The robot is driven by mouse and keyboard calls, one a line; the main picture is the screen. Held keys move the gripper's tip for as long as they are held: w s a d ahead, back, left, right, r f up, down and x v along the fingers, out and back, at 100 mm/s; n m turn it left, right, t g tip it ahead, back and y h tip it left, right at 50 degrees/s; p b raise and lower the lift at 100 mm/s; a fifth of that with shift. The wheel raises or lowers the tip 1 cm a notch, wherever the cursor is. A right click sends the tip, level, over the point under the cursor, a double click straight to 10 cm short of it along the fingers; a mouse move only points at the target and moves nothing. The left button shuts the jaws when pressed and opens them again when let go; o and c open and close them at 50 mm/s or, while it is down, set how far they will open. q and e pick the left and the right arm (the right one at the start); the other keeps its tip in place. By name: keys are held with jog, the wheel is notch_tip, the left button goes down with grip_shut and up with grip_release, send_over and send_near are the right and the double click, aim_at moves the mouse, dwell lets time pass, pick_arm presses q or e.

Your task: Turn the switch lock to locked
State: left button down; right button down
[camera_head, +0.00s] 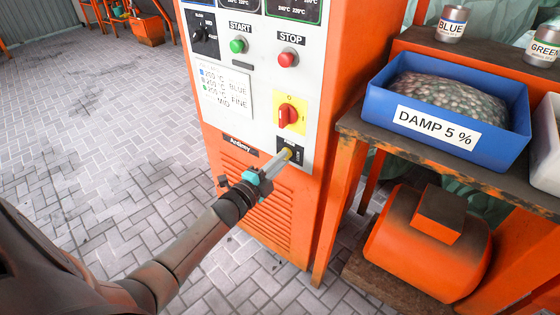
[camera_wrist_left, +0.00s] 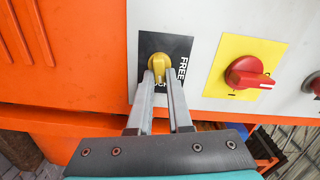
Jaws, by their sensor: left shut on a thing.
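The switch lock is a yellow knob (camera_wrist_left: 159,65) on a black plate (camera_wrist_left: 178,48) low on the machine's white panel. The plate carries the word FREE and a second word that my fingers partly cover. My left gripper (camera_wrist_left: 160,84) is shut on the yellow knob, its two grey fingers on either side of it. In the head view the same gripper (camera_head: 285,156) reaches the plate (camera_head: 292,146) from the lower left, and the knob shows only as a small yellow spot at the fingertips. Which word the knob points to I cannot tell. My right gripper is not in view.
A red rotary switch on a yellow plate (camera_head: 289,115) sits just above the lock. Green START (camera_head: 237,46) and red STOP (camera_head: 287,58) buttons are higher up. A bench with a blue DAMP 5 % bin (camera_head: 389,102) stands to the right. Paved floor is free at left.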

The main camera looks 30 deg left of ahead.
pick_arm(q)
jog(key=shift+f+m, duration=0.15)
jog(key=shift+m, duration=0.95)
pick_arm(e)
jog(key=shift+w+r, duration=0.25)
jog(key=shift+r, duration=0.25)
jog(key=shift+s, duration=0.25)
pick_arm(q)
jog(key=c, duration=0.8)
grip_release()
jog(key=shift+c, duration=0.2)
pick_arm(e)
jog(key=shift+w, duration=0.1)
